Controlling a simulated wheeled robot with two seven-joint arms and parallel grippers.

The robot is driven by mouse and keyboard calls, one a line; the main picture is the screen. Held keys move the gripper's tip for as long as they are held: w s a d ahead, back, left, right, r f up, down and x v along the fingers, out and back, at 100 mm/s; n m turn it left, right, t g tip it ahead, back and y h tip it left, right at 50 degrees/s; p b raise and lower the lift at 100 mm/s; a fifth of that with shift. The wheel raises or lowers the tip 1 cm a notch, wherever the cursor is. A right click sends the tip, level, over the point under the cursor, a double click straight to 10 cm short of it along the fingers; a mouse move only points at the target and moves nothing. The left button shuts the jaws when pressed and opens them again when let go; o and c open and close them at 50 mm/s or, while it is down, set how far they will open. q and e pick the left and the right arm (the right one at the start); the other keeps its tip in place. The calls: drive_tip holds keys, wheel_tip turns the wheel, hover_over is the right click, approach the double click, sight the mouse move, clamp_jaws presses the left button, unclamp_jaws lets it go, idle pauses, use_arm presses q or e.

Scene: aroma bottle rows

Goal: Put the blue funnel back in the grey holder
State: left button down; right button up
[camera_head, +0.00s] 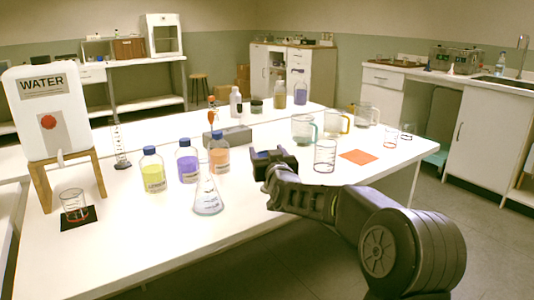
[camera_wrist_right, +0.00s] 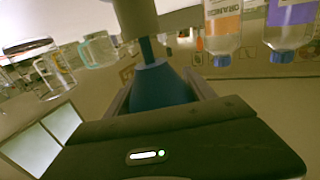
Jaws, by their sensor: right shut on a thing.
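My right gripper (camera_head: 275,158) is shut on the blue funnel (camera_wrist_right: 160,86) above the table, right of the grey holder. Only a small bit of the funnel (camera_head: 262,153) shows in the head view. In the right wrist view, which is upside down, the cone sits between the fingers and its narrow stem points away from the gripper, toward a dark grey block (camera_wrist_right: 137,16). I cannot tell if the stem enters it or only overlaps it. The grey holder (camera_head: 236,135) lies on the table behind the bottles, with an orange-red item upright at its left. My left gripper is not in view.
Yellow (camera_head: 153,172), purple (camera_head: 187,163) and orange (camera_head: 219,155) bottles and a flask (camera_head: 207,195) stand left of my gripper. A beaker (camera_head: 325,156), jugs (camera_head: 304,129) and an orange mat (camera_head: 359,157) are to the right. The front table (camera_head: 150,245) is mostly bare.

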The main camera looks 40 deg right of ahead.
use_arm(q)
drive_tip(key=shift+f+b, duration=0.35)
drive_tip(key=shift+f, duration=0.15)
use_arm(e)
drive_tip(key=shift+f, duration=0.5)
drive_tip(key=o, duration=1.4)
drive_tip(key=shift+s, duration=0.1)
drive_tip(key=p+v, duration=0.1)
drive_tip(key=v, duration=0.6)
drive_tip(key=shift+s+a, duration=0.1)
drive_tip(key=shift+s, duration=0.15)
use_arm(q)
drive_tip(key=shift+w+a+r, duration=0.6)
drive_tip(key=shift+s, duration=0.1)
use_arm(e)
drive_tip(key=shift+s, duration=0.1)
